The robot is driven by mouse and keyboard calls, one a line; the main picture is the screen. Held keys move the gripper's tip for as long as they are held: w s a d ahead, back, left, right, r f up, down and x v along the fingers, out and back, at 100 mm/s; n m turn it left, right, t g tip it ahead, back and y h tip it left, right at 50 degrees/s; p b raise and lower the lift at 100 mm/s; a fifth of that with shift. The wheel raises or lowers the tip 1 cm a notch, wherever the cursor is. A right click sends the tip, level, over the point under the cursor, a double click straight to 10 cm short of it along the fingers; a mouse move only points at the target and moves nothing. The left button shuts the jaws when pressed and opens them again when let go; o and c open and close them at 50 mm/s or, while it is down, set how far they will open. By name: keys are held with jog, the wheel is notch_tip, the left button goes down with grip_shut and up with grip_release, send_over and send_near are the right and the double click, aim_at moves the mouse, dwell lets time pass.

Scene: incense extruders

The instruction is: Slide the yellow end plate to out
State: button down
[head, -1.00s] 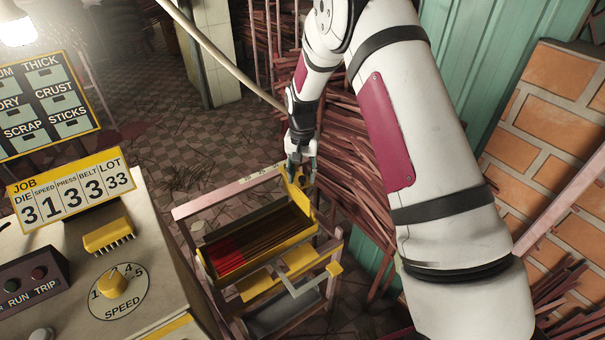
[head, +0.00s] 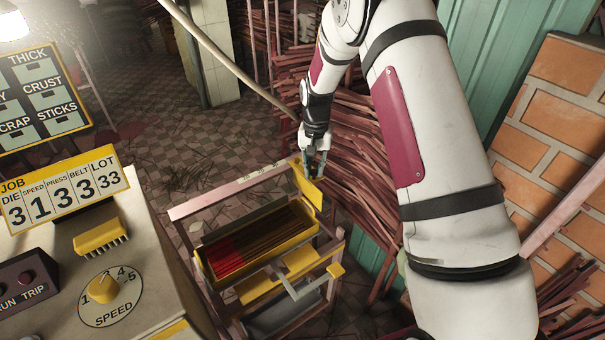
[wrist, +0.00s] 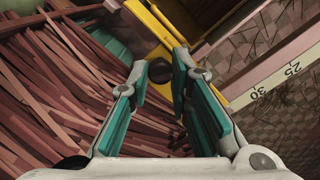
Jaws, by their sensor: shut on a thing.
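The yellow end plate (head: 309,186) stands at the far right corner of the pink wooden frame in the head view. It also shows in the wrist view (wrist: 155,28), with a dark round knob (wrist: 160,71) on it. My gripper (head: 315,168) reaches down to the plate's upper part. In the wrist view my gripper (wrist: 157,84) has its teal-padded fingers on both sides of the knob. The exact contact is partly hidden by the fingers.
A yellow tray (head: 290,251) of red and brown sticks sits in the frame. A number scale (wrist: 279,82) runs along the frame's rail. Loose pink sticks (head: 350,160) are piled behind. A control console (head: 150,280) stands at left.

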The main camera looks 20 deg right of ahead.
jog(key=shift+w+d, duration=0.3)
jog(key=shift+d, duration=0.45)
jog(key=c, duration=1.5)
grip_release()
jog(key=shift+o, duration=0.2)
notch_tip(320, 180, up, 12)
